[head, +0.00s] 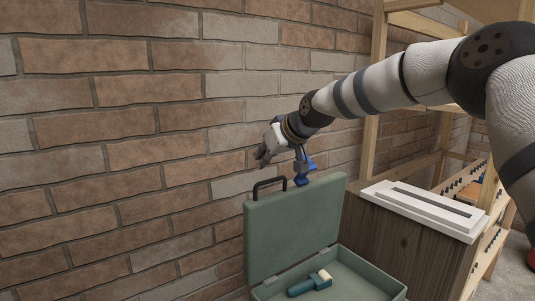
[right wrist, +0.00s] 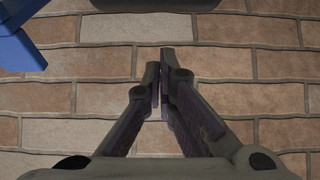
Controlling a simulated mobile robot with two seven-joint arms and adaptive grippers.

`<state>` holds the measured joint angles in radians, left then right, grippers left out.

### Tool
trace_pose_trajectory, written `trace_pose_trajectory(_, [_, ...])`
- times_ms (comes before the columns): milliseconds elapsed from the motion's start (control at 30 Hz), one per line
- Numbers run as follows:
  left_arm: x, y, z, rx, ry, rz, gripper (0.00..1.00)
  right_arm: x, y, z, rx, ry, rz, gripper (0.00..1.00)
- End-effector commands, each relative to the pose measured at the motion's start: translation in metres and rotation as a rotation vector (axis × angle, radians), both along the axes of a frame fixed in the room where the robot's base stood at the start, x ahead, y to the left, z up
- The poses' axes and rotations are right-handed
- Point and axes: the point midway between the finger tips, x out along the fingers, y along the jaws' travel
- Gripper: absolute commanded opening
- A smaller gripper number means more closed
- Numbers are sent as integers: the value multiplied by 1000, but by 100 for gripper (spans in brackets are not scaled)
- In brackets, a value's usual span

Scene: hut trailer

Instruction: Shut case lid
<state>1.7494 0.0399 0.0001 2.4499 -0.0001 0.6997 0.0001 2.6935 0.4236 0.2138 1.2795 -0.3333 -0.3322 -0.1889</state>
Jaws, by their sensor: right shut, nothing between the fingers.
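The green case (head: 350,277) is open in the head view, low and right of centre. Its lid (head: 292,228) stands about upright, with a dark handle (head: 268,183) on its top edge. My right gripper (head: 261,158) appears just above the handle, in front of the brick wall in the picture; a gap shows between them, but the depth is hard to tell. In the right wrist view, the fingers of my right gripper (right wrist: 162,68) are together and empty, with only bricks behind. My left gripper is not in view.
A tool with a blue-green handle and a pale head (head: 311,284) lies inside the case. The brick wall (head: 130,130) fills the left and back. A wooden cabinet (head: 405,243) with a white top stands right of the case, beside wooden shelving (head: 377,75).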

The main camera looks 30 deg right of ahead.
Motion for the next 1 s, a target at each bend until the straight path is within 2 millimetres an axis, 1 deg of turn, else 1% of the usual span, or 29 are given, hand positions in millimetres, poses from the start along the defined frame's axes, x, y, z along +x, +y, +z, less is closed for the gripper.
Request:
trace_pose_trajectory(33, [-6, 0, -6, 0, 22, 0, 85, 10, 1, -17, -1, 10, -1, 0])
trace_pose_trajectory(133, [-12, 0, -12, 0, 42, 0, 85, 26, 3, -29, 0, 10, 0, 0])
trace_pose_trajectory(200, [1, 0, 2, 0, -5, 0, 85, 9, 2, -14, 0, -6, 1, 0])
trace_pose_trajectory(233, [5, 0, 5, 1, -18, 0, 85, 4, 1, -12, 1, -11, 1, 0])
trace_pose_trajectory(300, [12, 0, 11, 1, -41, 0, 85, -5, 0, -12, 1, -14, 1, 0])
trace_pose_trajectory(400, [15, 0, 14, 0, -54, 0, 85, -13, -2, -17, 0, -11, 0, 0])
trace_pose_trajectory(600, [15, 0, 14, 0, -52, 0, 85, -16, -2, -26, 0, -3, 0, 0])
trace_pose_trajectory(867, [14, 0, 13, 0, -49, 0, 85, -15, -2, -27, 1, -4, 0, 0])
trace_pose_trajectory(1000, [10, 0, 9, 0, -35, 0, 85, -10, -2, -30, 4, -17, 0, 0])
